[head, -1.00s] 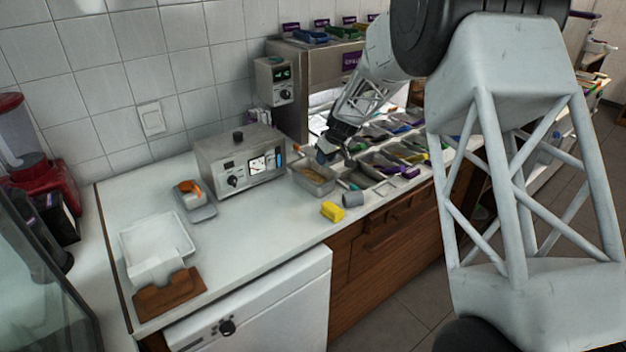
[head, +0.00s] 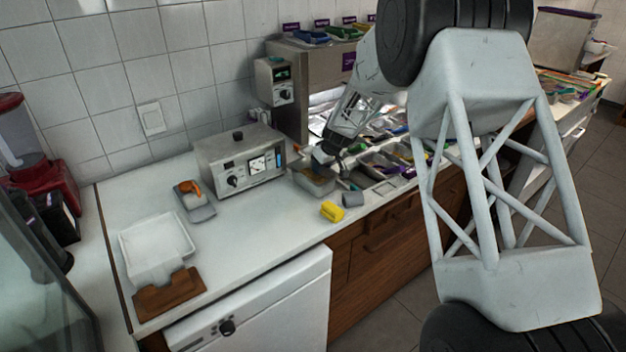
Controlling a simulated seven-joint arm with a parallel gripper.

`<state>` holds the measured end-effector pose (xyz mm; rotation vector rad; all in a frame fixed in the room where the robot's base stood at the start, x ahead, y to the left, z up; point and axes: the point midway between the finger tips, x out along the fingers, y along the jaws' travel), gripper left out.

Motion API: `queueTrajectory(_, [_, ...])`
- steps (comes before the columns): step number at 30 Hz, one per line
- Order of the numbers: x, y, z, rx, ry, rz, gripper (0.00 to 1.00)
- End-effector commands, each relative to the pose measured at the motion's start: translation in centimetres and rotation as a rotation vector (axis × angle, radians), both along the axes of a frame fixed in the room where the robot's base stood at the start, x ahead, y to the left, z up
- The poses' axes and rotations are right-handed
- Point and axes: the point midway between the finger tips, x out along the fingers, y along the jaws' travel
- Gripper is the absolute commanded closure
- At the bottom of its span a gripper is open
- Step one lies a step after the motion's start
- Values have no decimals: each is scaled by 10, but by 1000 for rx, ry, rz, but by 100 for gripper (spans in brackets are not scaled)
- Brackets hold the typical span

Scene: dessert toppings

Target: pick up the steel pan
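The steel pan (head: 312,184) is a small grey metal tub with tan contents. It sits on the white counter to the right of the steel appliance, at the near left end of the topping containers. My gripper (head: 330,165) comes down from the upper right and is at the pan's far right rim, covering part of it. Its fingertips are small and dark here. I cannot tell whether they touch the rim or how far apart they are.
A yellow block (head: 332,211) and a grey cup (head: 352,199) stand close in front of the pan. The boxy steel appliance (head: 240,155) is just left. Topping containers (head: 385,165) lie to the right. The counter's left part is mostly clear around a white tray (head: 155,243).

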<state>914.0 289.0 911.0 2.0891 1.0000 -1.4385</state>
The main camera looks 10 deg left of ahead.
Motion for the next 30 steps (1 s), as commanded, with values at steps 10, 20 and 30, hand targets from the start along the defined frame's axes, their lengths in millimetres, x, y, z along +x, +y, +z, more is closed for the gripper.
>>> queueTrajectory(10, [4, 6, -15, 0, 0, 0, 67])
queueTrajectory(20, [3, 5, -15, 0, 0, 0, 67])
queueTrajectory(30, [3, 5, -15, 0, 0, 0, 99])
